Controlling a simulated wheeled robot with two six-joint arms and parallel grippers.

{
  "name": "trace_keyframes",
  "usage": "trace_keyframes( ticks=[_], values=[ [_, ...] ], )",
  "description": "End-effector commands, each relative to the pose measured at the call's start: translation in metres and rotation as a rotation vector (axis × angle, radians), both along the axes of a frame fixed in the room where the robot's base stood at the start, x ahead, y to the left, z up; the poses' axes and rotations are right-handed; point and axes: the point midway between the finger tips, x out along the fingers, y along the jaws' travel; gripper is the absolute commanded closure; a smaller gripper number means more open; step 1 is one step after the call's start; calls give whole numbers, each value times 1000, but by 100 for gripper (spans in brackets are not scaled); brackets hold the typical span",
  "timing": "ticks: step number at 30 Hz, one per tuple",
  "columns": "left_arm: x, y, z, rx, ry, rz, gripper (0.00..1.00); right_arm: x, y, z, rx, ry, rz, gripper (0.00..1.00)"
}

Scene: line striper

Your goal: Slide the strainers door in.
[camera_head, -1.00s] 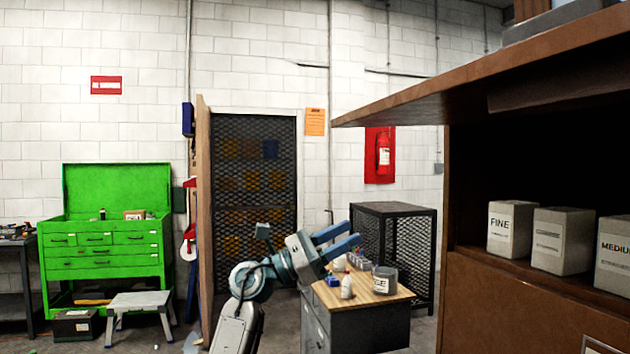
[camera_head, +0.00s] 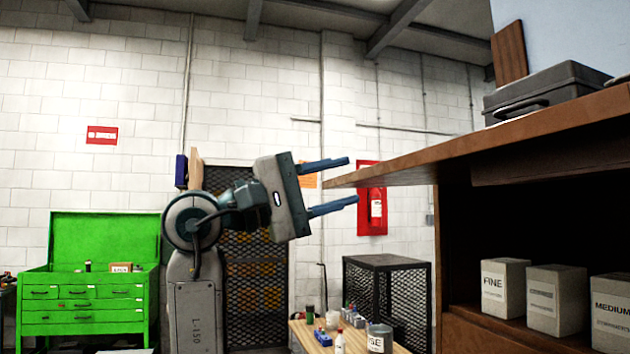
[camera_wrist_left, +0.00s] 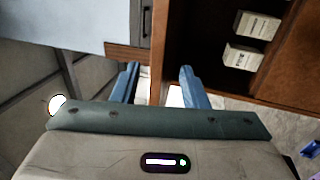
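The strainers door is the brown panel (camera_head: 430,148) standing out level from the top of the brown cabinet at the right of the head view. Below it, the compartment is open. My left gripper (camera_head: 351,180) is open and empty, its two blue fingers pointing right, one higher and one lower than the door's front corner in the picture. In the left wrist view the door shows nearly edge-on (camera_wrist_left: 158,48) ahead, between the lines of the spread fingers (camera_wrist_left: 160,76). I see no clear contact. My right gripper is out of view.
Boxes marked FINE (camera_head: 503,287) and MEDIUM (camera_head: 611,312) stand inside the cabinet (camera_head: 480,333), with another between them. A grey case (camera_head: 550,92) sits on top. A workbench (camera_head: 312,340) with bottles and a black mesh cage (camera_head: 388,290) stand lower and behind.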

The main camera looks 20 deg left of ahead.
Motion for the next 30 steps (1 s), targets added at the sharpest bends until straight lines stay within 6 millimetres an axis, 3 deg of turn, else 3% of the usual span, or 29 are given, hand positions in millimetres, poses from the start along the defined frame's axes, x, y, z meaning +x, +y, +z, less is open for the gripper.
trace_keyframes(
  ticks=[12, 28, 30],
  values=[
    [26, -37, 13, -2, 3, -3, 60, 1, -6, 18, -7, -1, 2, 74],
    [32, -45, 14, 0, 2, -1, 60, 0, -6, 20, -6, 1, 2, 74],
    [32, -45, 14, 0, 2, -1, 74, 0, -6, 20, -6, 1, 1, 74]
  ],
)
